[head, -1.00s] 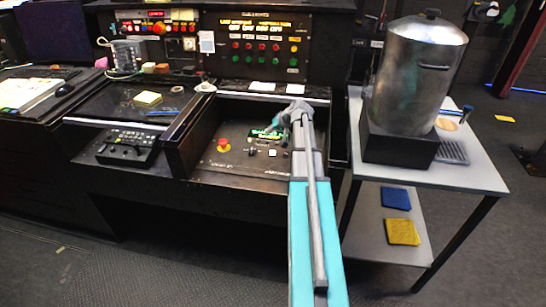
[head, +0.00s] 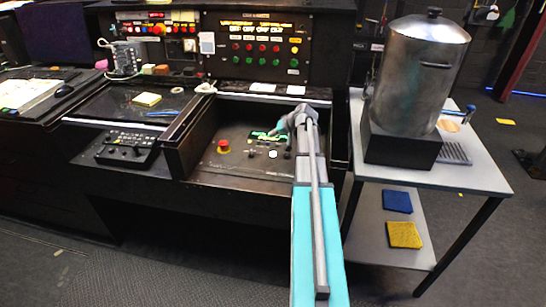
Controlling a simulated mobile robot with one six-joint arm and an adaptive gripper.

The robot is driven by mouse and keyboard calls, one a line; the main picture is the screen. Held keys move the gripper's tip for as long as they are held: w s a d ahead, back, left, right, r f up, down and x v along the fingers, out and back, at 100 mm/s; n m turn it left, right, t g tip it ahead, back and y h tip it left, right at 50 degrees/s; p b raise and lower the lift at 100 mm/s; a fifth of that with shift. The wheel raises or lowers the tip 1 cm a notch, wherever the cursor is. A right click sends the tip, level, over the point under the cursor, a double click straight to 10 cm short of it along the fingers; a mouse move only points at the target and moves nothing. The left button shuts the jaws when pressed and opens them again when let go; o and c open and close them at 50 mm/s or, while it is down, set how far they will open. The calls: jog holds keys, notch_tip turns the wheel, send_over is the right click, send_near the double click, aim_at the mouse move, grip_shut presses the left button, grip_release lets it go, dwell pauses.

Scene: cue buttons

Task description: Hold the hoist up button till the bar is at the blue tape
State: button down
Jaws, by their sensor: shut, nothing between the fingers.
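My gripper (head: 273,133) is at the end of my arm, shut and empty, over the recessed control panel (head: 225,172) in the middle of the desk. It is close to a green-lit strip on the panel (head: 258,138); whether it touches anything is too small to tell. Below it is a small white button (head: 273,154), with small dark controls beside it. The labels are unreadable, so I cannot tell which control is hoist up. I cannot make out the bar or the blue tape.
An upright panel (head: 262,48) with coloured buttons stands behind. To the right, a grey table (head: 468,178) carries a large metal pot (head: 415,75) on a black block (head: 398,146). A black keypad box (head: 128,148) is on the left. The recess has raised dark side walls.

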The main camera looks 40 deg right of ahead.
aim_at(274, 154)
jog(key=shift+f+b, duration=3.35)
jog(key=shift+f, duration=0.25)
